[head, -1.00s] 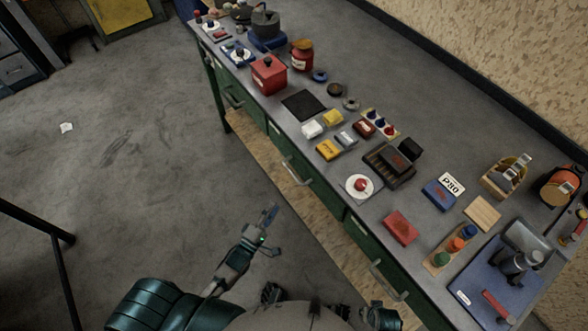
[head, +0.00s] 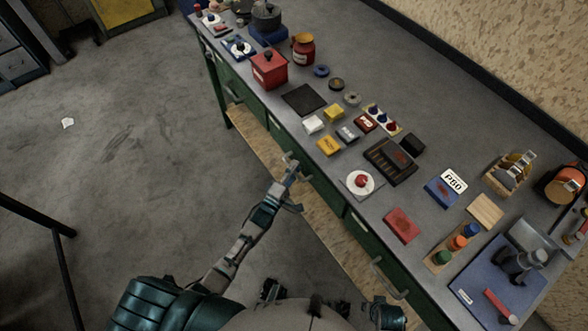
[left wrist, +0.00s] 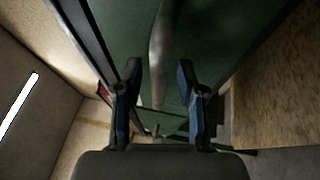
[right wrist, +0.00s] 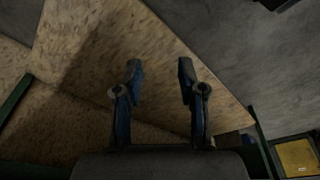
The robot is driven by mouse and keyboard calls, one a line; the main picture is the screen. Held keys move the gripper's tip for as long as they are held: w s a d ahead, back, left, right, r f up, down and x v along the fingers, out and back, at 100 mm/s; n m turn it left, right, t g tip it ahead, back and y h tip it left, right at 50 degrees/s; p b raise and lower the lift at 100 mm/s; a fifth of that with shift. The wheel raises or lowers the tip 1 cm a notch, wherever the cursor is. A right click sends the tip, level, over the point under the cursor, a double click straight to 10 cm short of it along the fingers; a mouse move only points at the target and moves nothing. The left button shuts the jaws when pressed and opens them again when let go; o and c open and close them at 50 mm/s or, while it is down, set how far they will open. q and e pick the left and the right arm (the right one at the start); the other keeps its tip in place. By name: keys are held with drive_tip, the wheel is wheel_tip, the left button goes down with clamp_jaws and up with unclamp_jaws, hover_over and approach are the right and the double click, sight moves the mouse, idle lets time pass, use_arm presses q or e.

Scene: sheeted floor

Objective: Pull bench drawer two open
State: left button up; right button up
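The bench has green drawers along its front; the middle drawer (head: 327,196) is closed, and my left gripper hides most of its handle in the head view. My left gripper (head: 295,182) is at that drawer's front. In the left wrist view, the grey bar handle (left wrist: 158,50) lines up between the two open fingers (left wrist: 158,80); contact cannot be told. The green drawer front (left wrist: 118,28) fills the space behind it. My right gripper (right wrist: 158,82) is open and empty, facing the wooden lower shelf (right wrist: 90,60).
The bench top (head: 440,130) carries a red box (head: 269,69), a white plate (head: 352,190), a blue mat (head: 470,283) and many small items. Another drawer handle (head: 385,278) sticks out at the near right. The floor (head: 130,190) on the left is mostly clear.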

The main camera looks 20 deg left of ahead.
use_arm(q)
drive_tip(key=shift+a, duration=0.4)
clamp_jaws()
drive_tip(key=shift+f, duration=0.1)
use_arm(e)
drive_tip(key=shift+s+a, duration=0.1)
drive_tip(key=shift+a, duration=0.45)
use_arm(q)
drive_tip(key=shift+s, duration=0.1)
